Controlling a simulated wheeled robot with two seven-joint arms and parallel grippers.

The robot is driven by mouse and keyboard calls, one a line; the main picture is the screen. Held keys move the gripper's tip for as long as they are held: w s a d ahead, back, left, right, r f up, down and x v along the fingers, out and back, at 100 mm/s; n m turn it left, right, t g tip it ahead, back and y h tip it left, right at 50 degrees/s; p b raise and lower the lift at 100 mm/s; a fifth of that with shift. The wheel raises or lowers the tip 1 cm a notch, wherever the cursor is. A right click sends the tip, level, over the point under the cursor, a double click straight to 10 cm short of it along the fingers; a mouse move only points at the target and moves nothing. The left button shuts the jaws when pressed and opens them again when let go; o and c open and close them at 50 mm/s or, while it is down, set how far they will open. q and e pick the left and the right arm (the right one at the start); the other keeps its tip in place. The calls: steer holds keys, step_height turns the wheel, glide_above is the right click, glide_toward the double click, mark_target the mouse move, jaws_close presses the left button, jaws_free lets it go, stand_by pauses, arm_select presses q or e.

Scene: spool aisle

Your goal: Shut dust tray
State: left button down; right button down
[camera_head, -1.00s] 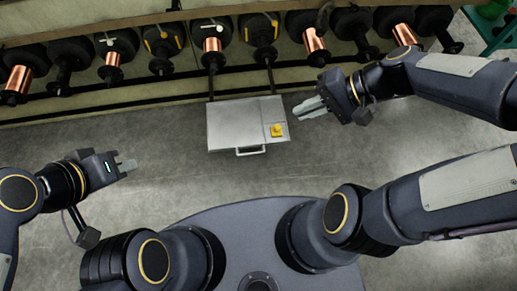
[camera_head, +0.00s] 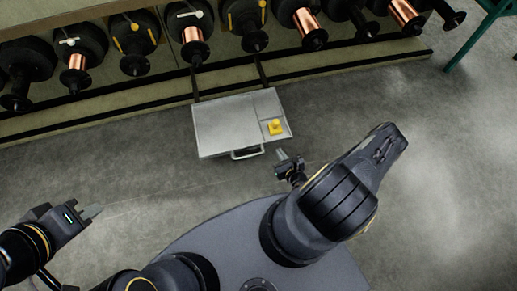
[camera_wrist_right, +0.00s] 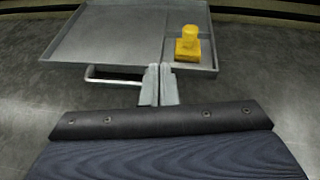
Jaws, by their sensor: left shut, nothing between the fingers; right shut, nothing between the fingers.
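The dust tray (camera_head: 225,122) is a flat grey metal tray pulled out on two dark rails from under the spool rack. Its handle (camera_head: 247,153) is on the near edge. A yellow knob-like piece (camera_head: 275,127) sits in its right compartment. The tray also shows in the right wrist view (camera_wrist_right: 110,38). My right gripper (camera_head: 283,156) is shut and empty, just in front of the tray's near edge, right of the handle. In the wrist view its fingertips (camera_wrist_right: 160,70) appear at the tray's front edge; contact cannot be told. My left gripper (camera_head: 92,211) is shut and empty at lower left, away from the tray.
The rack (camera_head: 130,80) runs across the back with several black and copper spools (camera_head: 195,45). A green frame (camera_head: 485,30) stands at top right. The grey floor (camera_head: 440,150) around the tray is clear.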

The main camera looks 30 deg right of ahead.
steer(key=m+g+h, duration=0.1)
steer(key=m+g, duration=0.1)
glide_toward(266, 143)
steer(key=b+x, duration=0.5)
steer(key=shift+f+b, duration=0.35)
steer(key=shift+f, duration=0.15)
steer(key=shift+w, duration=0.35)
steer(key=shift+w+d+r, duration=0.1)
steer(key=shift+w, duration=0.15)
